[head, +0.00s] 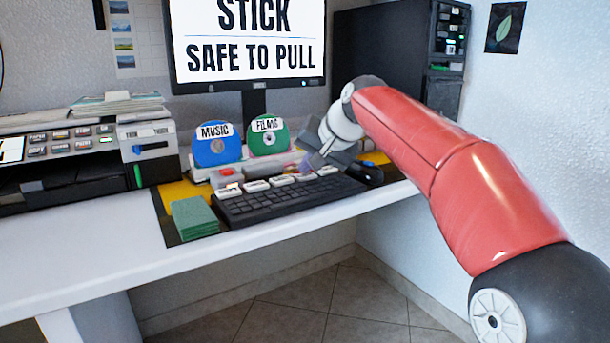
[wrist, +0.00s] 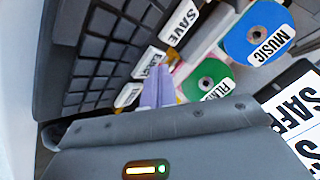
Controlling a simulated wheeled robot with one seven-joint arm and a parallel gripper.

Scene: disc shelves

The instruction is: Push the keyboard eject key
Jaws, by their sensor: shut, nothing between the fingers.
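The black keyboard (head: 288,203) lies near the desk's front edge, with a row of white labelled keys along its back. In the wrist view the keyboard (wrist: 100,48) fills the upper left. One white key there reads SAVE (wrist: 180,22). The key beside it (wrist: 152,61) has a small label that seems to start with E; I cannot read it surely. A third white key (wrist: 127,95) lies lower. My gripper (head: 309,163) is over the back right of the keyboard. Its lavender fingers (wrist: 158,82) are together and empty, close to the E key. I cannot tell whether they touch it.
A blue MUSIC disc (head: 215,146) and a green FILMS disc (head: 268,137) stand behind the keyboard. The monitor (head: 249,50) reads STICK SAFE TO PULL. Green cards (head: 194,218) lie left of the keyboard. A black tower (head: 395,55) stands at the back right. The desk's left front is clear.

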